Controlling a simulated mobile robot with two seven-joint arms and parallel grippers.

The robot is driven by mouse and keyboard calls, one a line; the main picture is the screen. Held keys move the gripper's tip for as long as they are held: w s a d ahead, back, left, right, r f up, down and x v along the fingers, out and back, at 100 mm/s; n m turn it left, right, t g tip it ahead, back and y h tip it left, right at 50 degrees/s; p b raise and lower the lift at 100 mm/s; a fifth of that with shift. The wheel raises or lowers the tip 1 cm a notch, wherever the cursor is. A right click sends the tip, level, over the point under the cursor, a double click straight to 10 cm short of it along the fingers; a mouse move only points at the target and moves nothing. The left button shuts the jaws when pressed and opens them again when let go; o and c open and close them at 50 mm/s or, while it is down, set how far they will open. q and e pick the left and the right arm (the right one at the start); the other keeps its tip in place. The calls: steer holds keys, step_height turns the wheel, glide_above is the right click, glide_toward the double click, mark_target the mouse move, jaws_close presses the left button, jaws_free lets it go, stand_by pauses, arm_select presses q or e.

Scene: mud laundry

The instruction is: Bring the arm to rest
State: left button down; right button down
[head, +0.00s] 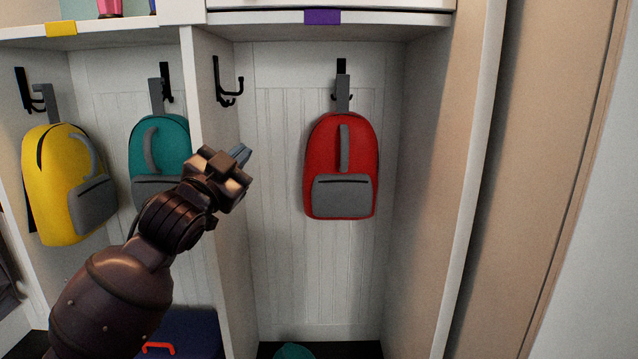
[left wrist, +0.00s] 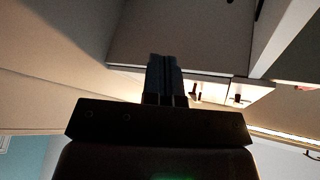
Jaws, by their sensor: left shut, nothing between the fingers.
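My left arm comes in from the lower left of the head view. Its gripper (head: 241,153) is raised in front of the white divider between the two cubbies, left of the red backpack and apart from it. In the left wrist view the gripper's fingers (left wrist: 166,75) are together with nothing between them. They point toward a pale panel overhead. My right gripper does not show in either view.
A red backpack (head: 341,166) hangs on a hook in the right cubby. A teal backpack (head: 163,137) and a yellow backpack (head: 58,180) hang in the left cubby. The white divider (head: 208,80) stands close to my gripper. A dark blue box (head: 190,335) sits below.

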arm_select(q)
steer(key=s+a+f+n+g+y, duration=0.1)
steer(key=s+a+f+n+y, duration=0.15)
steer(key=f, duration=0.75)
steer(key=s+a+f+n+g+y, duration=0.1)
steer(key=s+a+f+n, duration=0.15)
steer(key=f, duration=0.85)
steer(key=s+a+f+n+g+y, duration=0.15)
steer(key=s+a+f, duration=0.25)
steer(key=f, duration=0.6)
steer(key=s+a+f+n+g+y, duration=0.2)
steer(key=s+f, duration=0.9)
steer(key=s+a+f+n+g+y, duration=0.2)
steer(key=s+a+f, duration=0.1)
steer(key=s+f, duration=0.8)
steer(key=shift+s+f+n+g, duration=0.3)
steer(key=shift+s+n+g, duration=0.05)
steer(key=shift+s, duration=0.3)
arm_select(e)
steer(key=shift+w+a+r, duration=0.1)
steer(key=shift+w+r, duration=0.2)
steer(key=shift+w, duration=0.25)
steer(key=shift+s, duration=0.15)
